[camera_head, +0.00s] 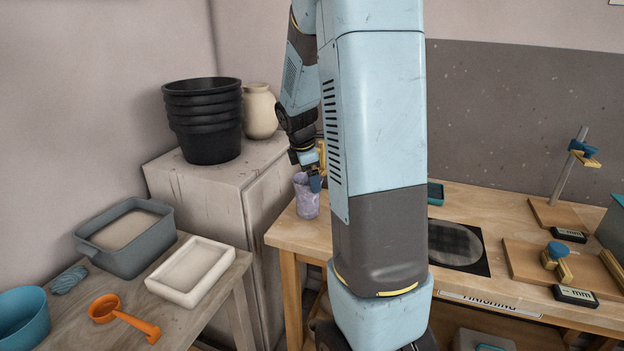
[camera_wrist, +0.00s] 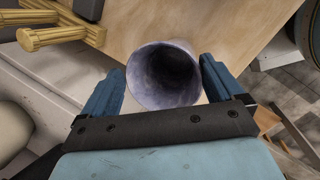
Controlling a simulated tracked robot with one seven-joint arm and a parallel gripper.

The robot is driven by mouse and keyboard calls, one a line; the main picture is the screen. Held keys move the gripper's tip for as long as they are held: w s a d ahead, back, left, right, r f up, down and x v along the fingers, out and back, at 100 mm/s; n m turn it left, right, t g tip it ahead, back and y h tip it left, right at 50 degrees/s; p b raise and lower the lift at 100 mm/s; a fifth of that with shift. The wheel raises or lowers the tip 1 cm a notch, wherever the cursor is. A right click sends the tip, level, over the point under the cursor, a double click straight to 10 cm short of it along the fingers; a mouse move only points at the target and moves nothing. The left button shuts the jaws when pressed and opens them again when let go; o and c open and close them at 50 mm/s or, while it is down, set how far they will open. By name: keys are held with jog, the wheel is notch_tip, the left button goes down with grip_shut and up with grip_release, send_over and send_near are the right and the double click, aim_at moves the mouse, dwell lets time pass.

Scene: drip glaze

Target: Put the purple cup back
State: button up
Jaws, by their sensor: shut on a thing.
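The purple cup (camera_head: 306,200) is a pale, mottled lilac cup, upright at the left end of the wooden table (camera_head: 290,235). My gripper (camera_head: 315,182) is at its rim, partly hidden behind my own arm. In the wrist view the cup (camera_wrist: 163,76) shows its dark open mouth between the two blue fingers of my gripper (camera_wrist: 160,88), which is shut on it. I cannot tell whether the cup's base touches the table top.
A cabinet (camera_head: 195,190) with black stacked pots (camera_head: 203,125) and a cream vase (camera_head: 260,112) stands left of the table. A dark mat (camera_head: 455,247) and measuring stands (camera_head: 560,215) are on the right. A yellow ribbed object (camera_wrist: 60,30) is near the cup. My arm hides the table's middle.

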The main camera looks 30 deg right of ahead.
jog(key=shift+f, duration=0.85)
jog(key=o, duration=1)
jog(key=shift+r, duration=0.15)
jog(key=v, duration=1.1)
jog(key=s+a+r+m+t+y, duration=0.1)
jog(key=s+a+r+m, duration=0.1)
jog(key=s+a+m, duration=0.3)
jog(key=s+a+r+m+t+y, duration=0.1)
jog(key=s+a+m, duration=0.4)
jog(key=s, duration=0.5)
jog(key=s+a+r+m+t+y, duration=0.1)
jog(key=s+a+r+m+t, duration=0.1)
jog(key=s, duration=0.6)
jog(key=shift+s+a+r+m, duration=0.1)
jog(key=shift+a+r+m, duration=0.2)
jog(key=shift+a+m, duration=0.25)
jog(key=shift+s+a+r+m, duration=0.15)
jog(key=shift+a+r+m, duration=0.2)
jog(key=shift+a, duration=0.3)
jog(key=shift+s+a+r+m, duration=0.1)
jog(key=shift+a+r+m, duration=0.15)
jog(key=shift+a+m, duration=0.3)
